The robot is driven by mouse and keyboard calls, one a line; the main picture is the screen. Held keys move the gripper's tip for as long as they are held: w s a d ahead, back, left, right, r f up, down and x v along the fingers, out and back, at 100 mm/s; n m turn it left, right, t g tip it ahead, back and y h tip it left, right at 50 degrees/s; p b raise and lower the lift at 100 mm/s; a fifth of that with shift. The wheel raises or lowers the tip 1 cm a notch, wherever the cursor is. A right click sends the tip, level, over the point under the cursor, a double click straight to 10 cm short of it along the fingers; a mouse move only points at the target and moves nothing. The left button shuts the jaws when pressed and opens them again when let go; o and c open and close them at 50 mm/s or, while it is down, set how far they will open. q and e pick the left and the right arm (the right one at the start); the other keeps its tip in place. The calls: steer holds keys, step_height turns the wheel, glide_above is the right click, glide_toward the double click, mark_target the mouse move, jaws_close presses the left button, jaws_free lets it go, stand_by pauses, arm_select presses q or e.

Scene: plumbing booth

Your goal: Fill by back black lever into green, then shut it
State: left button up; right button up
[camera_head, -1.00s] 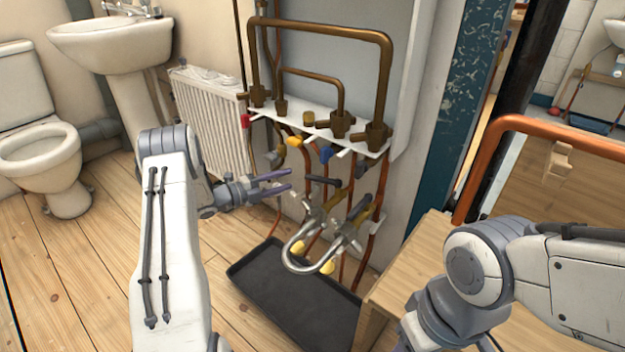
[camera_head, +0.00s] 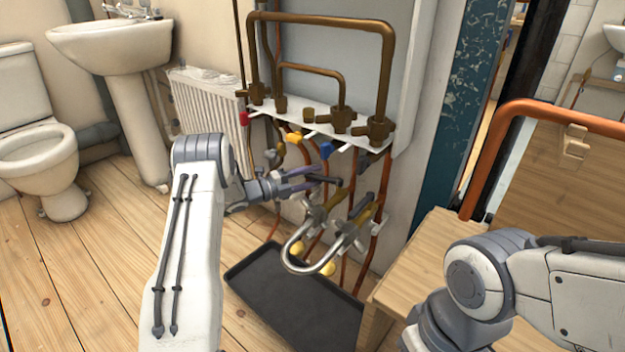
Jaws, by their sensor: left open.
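The plumbing rig stands against the wall, with a chrome U-shaped spout (camera_head: 308,264) low at its front. A black lever (camera_head: 332,181) sticks out above the spout's left side, and another dark lever (camera_head: 357,201) sits to its right. My left gripper (camera_head: 309,178) is open, with its purple-grey fingers pointing right at the first black lever. The fingertips overlap that lever in the picture; I cannot tell whether they touch it. I see no clearly green container. My right arm (camera_head: 480,280) shows at lower right, but its gripper is out of view.
A black tray (camera_head: 290,300) lies on the floor under the spout. A wooden bench (camera_head: 430,260) stands to the right. Red (camera_head: 243,118), yellow (camera_head: 294,138) and blue (camera_head: 325,150) handles sit under the white shelf. A radiator (camera_head: 205,110) is behind my left arm.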

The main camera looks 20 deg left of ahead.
arm_select(q)
jaws_close()
steer(key=shift+a, duration=0.1)
stand_by(1.3)
